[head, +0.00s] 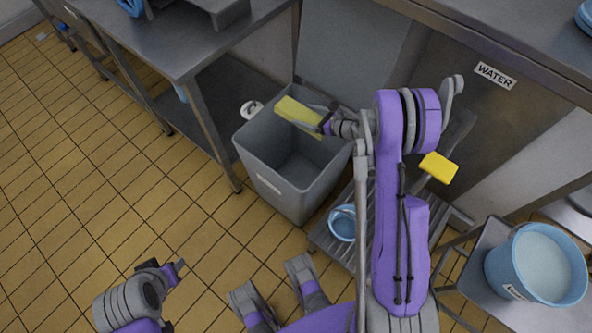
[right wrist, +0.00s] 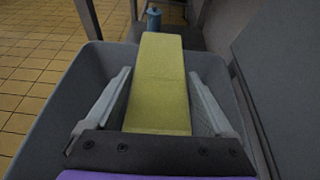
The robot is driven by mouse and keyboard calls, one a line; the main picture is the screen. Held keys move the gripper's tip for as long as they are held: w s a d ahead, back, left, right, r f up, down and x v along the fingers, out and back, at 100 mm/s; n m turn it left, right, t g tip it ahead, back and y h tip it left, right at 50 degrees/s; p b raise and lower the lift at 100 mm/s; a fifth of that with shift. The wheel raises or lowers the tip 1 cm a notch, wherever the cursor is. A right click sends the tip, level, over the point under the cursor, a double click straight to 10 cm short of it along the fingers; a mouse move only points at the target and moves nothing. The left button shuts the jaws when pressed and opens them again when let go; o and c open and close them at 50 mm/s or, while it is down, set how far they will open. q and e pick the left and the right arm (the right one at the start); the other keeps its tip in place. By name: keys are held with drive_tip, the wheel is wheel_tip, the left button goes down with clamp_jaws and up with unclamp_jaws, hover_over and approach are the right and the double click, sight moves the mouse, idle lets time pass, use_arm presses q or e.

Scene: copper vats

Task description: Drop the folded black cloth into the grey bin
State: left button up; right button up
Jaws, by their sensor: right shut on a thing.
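My right gripper (head: 318,117) is shut on a long, flat olive-yellow folded thing (head: 297,111), perhaps a cloth. It is held over the open mouth of the grey bin (head: 277,190). In the right wrist view the yellow thing (right wrist: 160,85) lies between the two fingers (right wrist: 160,110), with the bin's walls (right wrist: 60,95) around it. The part of the bin floor that shows looks empty. I see no black cloth in either view. My left gripper (head: 177,272) is low at the left over the tiled floor, and its jaw opening is unclear.
A steel table (head: 190,45) stands behind and left of the bin. A counter marked WATER (head: 495,75) is at the back right. A yellow block (head: 439,168), a small blue bucket (head: 342,224) and a large blue bucket (head: 520,265) are right of the bin. The left floor is clear.

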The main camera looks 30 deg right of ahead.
wheel_tip(320, 180, down, 6)
drive_tip(key=b, duration=0.2)
drive_tip(key=shift+r+b, duration=0.1)
drive_tip(key=shift+b, duration=0.2)
drive_tip(key=o, duration=1.3)
drive_tip(key=p+v, duration=0.1)
drive_tip(key=v, duration=0.9)
drive_tip(key=shift+s+d+r, duration=0.1)
drive_tip(key=shift+s+r, duration=0.15)
drive_tip(key=shift+s, duration=0.05)
